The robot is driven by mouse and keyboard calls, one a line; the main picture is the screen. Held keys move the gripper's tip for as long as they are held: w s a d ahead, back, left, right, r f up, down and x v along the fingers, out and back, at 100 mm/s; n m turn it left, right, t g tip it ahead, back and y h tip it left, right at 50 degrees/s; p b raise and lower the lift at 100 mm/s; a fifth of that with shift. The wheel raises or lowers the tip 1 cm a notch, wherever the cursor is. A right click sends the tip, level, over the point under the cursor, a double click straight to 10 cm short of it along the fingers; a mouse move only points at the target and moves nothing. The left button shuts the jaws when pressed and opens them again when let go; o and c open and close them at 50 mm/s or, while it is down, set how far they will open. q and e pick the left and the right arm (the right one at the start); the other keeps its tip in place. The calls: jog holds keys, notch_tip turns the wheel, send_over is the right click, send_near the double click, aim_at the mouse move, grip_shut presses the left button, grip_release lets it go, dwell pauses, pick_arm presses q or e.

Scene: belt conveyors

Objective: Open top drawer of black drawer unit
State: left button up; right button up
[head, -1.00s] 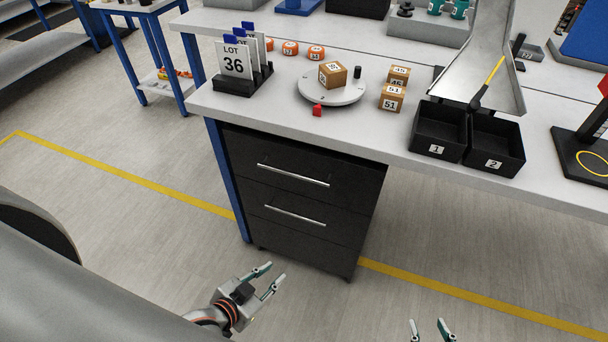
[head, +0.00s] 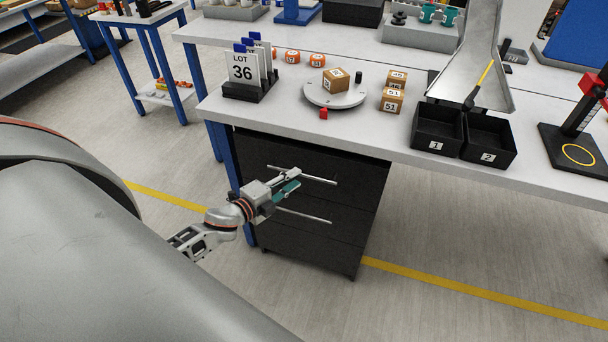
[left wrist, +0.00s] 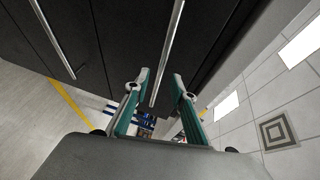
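The black drawer unit (head: 300,238) stands under the white workbench and also shows in the left wrist view (left wrist: 118,30). Its drawers look shut. The top drawer (head: 355,172) has a silver bar handle (head: 320,178); a second bar handle (head: 305,216) is below it. My left gripper (head: 295,179) is in front of the top drawer and covers part of its handle. In the left wrist view its teal fingers (left wrist: 159,78) are apart, with the top handle (left wrist: 170,45) running between them in the picture. Contact cannot be told. My right gripper is out of view.
The workbench (head: 225,108) overhangs the unit. It bears a LOT 36 card holder (head: 245,90), a round turntable (head: 318,98), numbered boxes (head: 392,100) and black bins (head: 437,143). A blue table leg (head: 228,160) stands left of the unit. The floor in front is clear.

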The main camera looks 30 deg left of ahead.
aim_at(302, 174)
pick_arm(q)
jog(key=shift+x, duration=2.15)
jog(key=shift+f, duration=0.1)
grip_shut()
